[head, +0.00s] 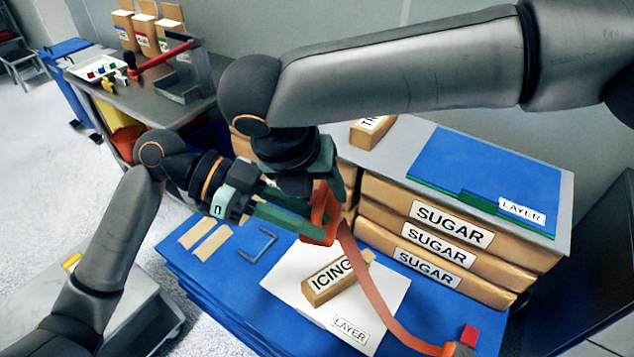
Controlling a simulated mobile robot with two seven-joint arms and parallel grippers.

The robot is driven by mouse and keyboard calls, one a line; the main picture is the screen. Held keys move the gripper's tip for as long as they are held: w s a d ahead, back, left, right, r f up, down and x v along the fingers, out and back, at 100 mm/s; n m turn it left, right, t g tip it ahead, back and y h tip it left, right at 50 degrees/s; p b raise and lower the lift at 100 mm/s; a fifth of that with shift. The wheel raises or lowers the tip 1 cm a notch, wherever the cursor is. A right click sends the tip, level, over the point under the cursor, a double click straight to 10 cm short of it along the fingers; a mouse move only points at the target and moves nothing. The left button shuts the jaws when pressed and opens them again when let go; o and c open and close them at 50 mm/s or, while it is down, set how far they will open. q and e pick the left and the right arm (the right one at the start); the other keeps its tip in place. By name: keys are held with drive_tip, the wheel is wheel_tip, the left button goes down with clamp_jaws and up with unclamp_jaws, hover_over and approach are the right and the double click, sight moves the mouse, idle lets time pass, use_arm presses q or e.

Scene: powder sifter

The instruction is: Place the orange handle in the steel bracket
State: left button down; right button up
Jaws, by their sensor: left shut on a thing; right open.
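The orange handle (325,212) is in the middle of the head view, above the front blue stack. My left gripper (318,228), with green fingers, is shut on it and partly hides it. An orange strap-like band (372,285) curves from beside the handle down to the lower right; whether they join is unclear. My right gripper (325,165) is open just above the handle; its fingertips are close to it, and I cannot tell whether they touch. A small grey angled metal piece (258,246), possibly the steel bracket, lies on the blue surface (215,275), left of the handle.
A white sheet (390,300) marked LAYER holds an ICING block (335,280) below my grippers. Stacked SUGAR packs (400,215) stand right, under a blue LAYER sheet (485,170). A grey bench (150,115) at the back left carries packs, a tray and a grey metal stand (185,85).

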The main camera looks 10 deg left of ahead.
drive_tip(key=shift+c, duration=0.2)
clamp_jaws()
drive_tip(key=shift+a, duration=0.1)
use_arm(q)
drive_tip(key=c, duration=0.7)
unclamp_jaws()
drive_tip(key=shift+r, duration=0.1)
drive_tip(key=shift+c, duration=0.2)
use_arm(e)
drive_tip(key=shift+s, duration=0.1)
use_arm(q)
drive_tip(key=shift+w, duration=0.1)
